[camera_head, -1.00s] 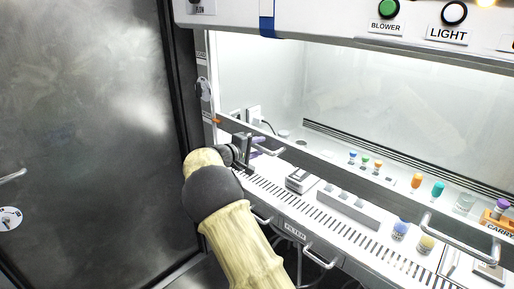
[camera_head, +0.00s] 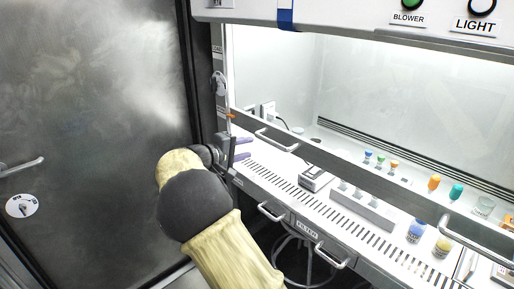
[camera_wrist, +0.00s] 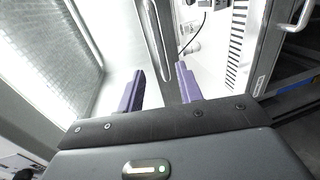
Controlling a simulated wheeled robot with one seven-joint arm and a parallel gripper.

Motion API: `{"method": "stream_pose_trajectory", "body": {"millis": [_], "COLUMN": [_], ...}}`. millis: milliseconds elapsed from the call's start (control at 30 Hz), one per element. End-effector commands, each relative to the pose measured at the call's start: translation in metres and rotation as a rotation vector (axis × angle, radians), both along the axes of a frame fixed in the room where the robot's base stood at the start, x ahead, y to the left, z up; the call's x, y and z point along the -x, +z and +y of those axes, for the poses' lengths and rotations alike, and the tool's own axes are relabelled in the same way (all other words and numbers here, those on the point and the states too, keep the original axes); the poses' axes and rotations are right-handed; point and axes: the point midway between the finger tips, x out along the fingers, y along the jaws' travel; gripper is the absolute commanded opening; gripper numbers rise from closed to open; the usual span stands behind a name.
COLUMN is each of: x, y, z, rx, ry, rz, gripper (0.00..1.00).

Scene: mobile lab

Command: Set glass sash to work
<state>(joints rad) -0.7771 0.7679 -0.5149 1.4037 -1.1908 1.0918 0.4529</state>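The glass sash (camera_head: 400,115) has a dark bottom rail carrying two metal handles. Its left handle (camera_head: 276,141) is just right of my gripper (camera_head: 243,152); its right handle (camera_head: 477,240) is farther off. The sash stands partly raised, with a gap between its rail and the work surface. In the wrist view my gripper (camera_wrist: 160,88) has its two purple fingers apart and nothing between them. The left handle (camera_wrist: 153,40) appears ahead of the fingertips, apart from them. An orange mark (camera_head: 231,116) sits on the cabinet's left frame near the rail's end.
The work surface has a slotted grille (camera_head: 290,189), a small device (camera_head: 315,178), and several coloured-cap vials. Handles (camera_head: 332,256) stick out from the cabinet's front below. A dark metal door (camera_head: 90,120) stands at left. BLOWER and LIGHT buttons are at top right.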

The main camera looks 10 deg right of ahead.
Motion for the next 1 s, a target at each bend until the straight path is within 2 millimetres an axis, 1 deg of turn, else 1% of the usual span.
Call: {"method": "stream_pose_trajectory", "body": {"millis": [33,100,200,300,433,700,767,867,967,1000], "x": [0.006,0.014,0.022,0.028,0.031,0.031,0.032,0.037,0.053,0.064], "y": [0.001,0.004,0.007,0.01,0.011,0.01,0.007,-0.006,-0.033,-0.045], "z": [0.01,0.02,0.032,0.04,0.043,0.041,0.036,0.015,-0.02,-0.035], "rx": [-0.002,-0.002,0.0,0.0,-0.001,-0.003,-0.015,-0.07,-0.185,-0.247], "ry": [0.004,0.003,0.002,0.001,-0.001,-0.002,-0.008,-0.033,-0.076,-0.094], "rz": [-0.001,-0.001,0.0,0.0,0.001,0.003,0.015,0.067,0.162,0.207], "gripper": [0.36,0.36,0.36,0.36,0.36,0.36,0.36,0.36,0.36,0.36]}}
